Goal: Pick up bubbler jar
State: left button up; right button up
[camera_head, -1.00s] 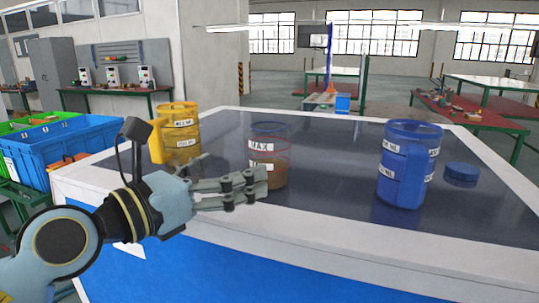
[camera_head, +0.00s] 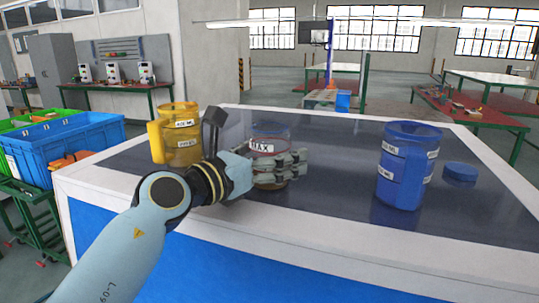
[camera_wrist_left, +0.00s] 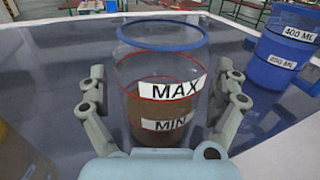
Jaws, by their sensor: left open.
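The bubbler jar (camera_head: 270,132) is a clear jar with a blue rim, red lines, MAX and MIN labels and brown contents. It stands upright on the dark table top. In the left wrist view the jar (camera_wrist_left: 160,65) is between the two fingers of my left gripper (camera_wrist_left: 165,105). The fingers are spread, one on each side, and I cannot tell whether they touch the glass. In the head view my left gripper (camera_head: 280,165) reaches across the front of the jar and hides its lower part. My right gripper is not in view.
A yellow jug (camera_head: 181,151) stands left of the jar, close to my left wrist. A blue jug (camera_head: 405,170) stands to the right, with a blue lid (camera_head: 460,173) beside it. The table (camera_head: 330,160) is clear between the jar and blue jug.

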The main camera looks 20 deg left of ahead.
pick_arm(q)
jog(key=shift+c, duration=0.2)
jog(key=c, duration=1.5)
jog(key=shift+r, duration=0.1)
